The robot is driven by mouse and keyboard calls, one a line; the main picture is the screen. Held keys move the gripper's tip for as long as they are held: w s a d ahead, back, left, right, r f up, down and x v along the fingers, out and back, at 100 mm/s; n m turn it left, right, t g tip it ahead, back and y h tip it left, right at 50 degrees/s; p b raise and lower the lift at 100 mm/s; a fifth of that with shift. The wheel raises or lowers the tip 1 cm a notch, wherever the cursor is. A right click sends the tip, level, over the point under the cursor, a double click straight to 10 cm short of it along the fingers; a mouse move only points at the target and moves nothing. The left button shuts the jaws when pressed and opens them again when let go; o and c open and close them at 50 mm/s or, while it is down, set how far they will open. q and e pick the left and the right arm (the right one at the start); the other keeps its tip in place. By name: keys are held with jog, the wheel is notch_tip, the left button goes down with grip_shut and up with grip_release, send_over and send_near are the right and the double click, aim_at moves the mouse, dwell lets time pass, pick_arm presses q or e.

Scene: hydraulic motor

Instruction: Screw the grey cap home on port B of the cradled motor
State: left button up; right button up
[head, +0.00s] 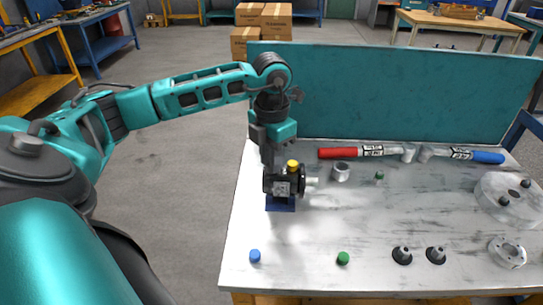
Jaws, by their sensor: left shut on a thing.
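The dark motor (284,183) sits in a blue cradle (280,204) near the table's left side. A yellow cap (292,165) is on its top and a pale shaft points right. My left gripper (268,168) points down at the motor's upper left, beside the yellow cap. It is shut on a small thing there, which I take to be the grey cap. The fingers hide it, so its seating and port B cannot be made out. My right gripper is not in view.
A grey cup-like part (341,172) stands right of the motor. A red-handled tool (345,153) and a blue-handled tool (480,156) lie along the teal back panel (400,95). A blue cap (255,256) and green cap (343,258) are near the front edge. The table's middle is mostly clear.

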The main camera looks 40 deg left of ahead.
pick_arm(q)
grip_shut()
jog(key=m+b, duration=0.1)
jog(key=m, duration=0.3)
jog(key=shift+f, duration=0.1)
jog(key=shift+m, duration=0.9)
jog(key=m+b, duration=0.1)
jog(key=m, duration=0.3)
jog(key=o, duration=0.6)
grip_release()
